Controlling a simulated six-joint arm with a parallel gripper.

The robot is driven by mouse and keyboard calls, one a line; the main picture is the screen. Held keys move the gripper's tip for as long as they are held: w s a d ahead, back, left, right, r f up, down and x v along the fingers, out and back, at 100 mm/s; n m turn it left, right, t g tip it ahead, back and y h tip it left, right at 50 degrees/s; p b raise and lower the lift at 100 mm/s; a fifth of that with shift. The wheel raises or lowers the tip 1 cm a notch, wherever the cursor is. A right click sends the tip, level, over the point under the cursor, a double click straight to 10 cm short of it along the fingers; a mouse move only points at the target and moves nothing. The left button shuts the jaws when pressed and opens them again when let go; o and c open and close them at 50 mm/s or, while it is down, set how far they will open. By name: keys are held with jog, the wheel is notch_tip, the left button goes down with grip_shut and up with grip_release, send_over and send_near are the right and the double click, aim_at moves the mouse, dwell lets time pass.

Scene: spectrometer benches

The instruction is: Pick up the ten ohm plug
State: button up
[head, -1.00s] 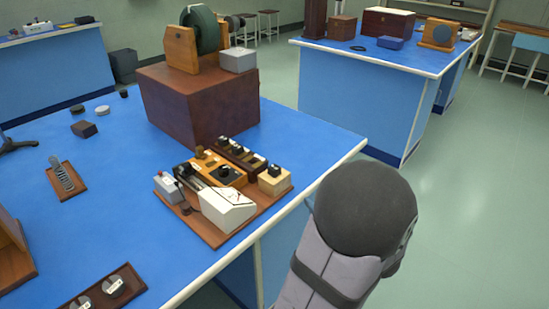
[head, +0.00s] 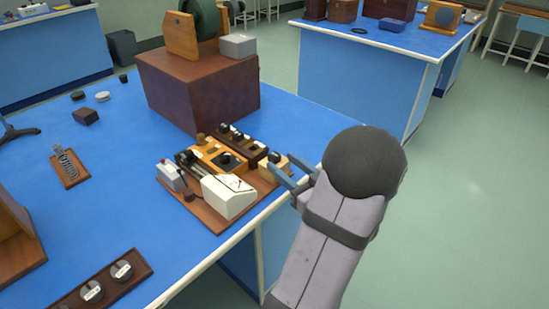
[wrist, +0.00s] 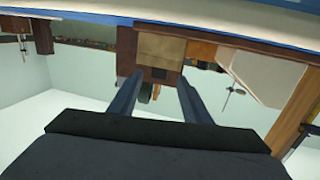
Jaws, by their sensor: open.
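Several small black plugs with pale tops (head: 241,139) stand in a dark strip on the wooden instrument board (head: 205,212) at the bench edge. I cannot read their labels, so I cannot tell which is the ten ohm plug. A pale wooden block (head: 268,172) with a dark top piece sits at the strip's near right end; a pale block also shows in the wrist view (wrist: 161,48). My gripper (head: 284,174) is open, with its fingers right beside this block in the head view. In the wrist view my gripper (wrist: 159,84) has nothing between its fingers.
A white sloped meter (head: 230,196) and an orange dial box (head: 217,158) share the board. A large brown box (head: 197,90) stands behind. A dark strip with two round knobs (head: 105,282) lies at the front left. Open blue bench (head: 130,190) lies between.

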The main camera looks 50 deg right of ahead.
aim_at(278, 158)
jog(key=shift+x, duration=2.6)
jog(key=shift+c, duration=0.2)
grip_shut()
